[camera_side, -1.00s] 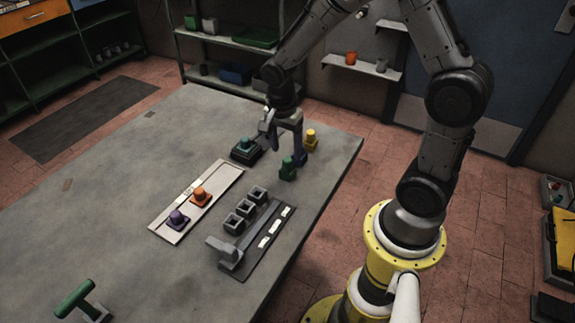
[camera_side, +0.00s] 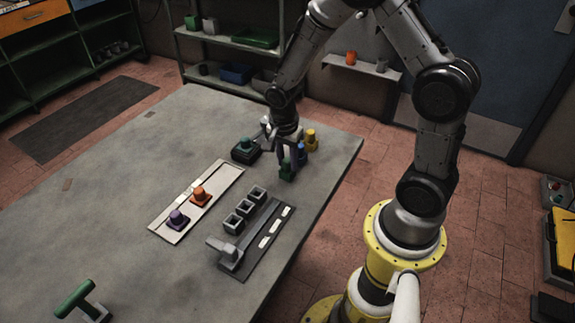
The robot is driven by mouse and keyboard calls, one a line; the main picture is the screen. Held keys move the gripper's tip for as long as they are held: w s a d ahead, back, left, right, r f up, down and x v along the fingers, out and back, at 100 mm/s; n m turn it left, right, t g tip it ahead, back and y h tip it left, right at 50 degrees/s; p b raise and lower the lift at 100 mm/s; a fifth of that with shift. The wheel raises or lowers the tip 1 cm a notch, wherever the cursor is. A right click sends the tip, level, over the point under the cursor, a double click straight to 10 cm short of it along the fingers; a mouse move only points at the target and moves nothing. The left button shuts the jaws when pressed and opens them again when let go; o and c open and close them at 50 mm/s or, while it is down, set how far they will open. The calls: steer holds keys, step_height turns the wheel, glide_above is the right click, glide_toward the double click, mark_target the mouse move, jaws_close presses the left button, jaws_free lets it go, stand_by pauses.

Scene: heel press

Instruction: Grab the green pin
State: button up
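The green pin (camera_side: 287,173) stands on the grey table near its right edge, mostly hidden behind a finger of my gripper. My gripper (camera_side: 286,160) points down and is low over the table at the green pin. Its fingers appear spread, but I cannot tell whether they touch the pin. A blue pin (camera_side: 301,152) stands just behind and to the right. A yellow pin (camera_side: 310,139) stands further back right.
A teal pin in a dark block (camera_side: 245,147) lies left of my gripper. A pale board (camera_side: 167,227) holds an orange pin (camera_side: 199,195) and a purple pin (camera_side: 177,217). Several empty square sockets (camera_side: 246,209) and a dark press base (camera_side: 258,250) lie in front.

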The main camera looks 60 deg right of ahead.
jaws_close()
steer(key=shift+r, duration=0.15)
